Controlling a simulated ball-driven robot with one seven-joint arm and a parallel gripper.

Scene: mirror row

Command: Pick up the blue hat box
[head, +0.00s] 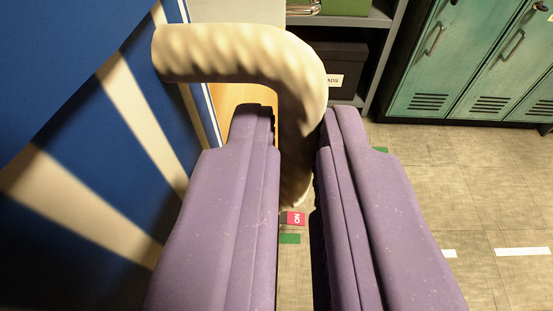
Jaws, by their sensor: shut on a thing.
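The blue hat box (60,110), with broad cream stripes, fills the left side of the head view, close to the camera, and runs out of the frame. A thick cream, twisted handle (235,52) reaches right from it and bends down between the fingers of my gripper (297,120). The two purple fingers are shut on the handle, one on each side of it. The handle's lower end is partly hidden between the fingers. I cannot tell whether the box touches anything below.
Teal lockers (470,60) stand at the back right. A grey shelf (350,18) holds a dark box (330,62) with a white label. The grey tiled floor (430,190) at right is clear, with white tape (522,251). A small red tag (296,218) shows between the fingers.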

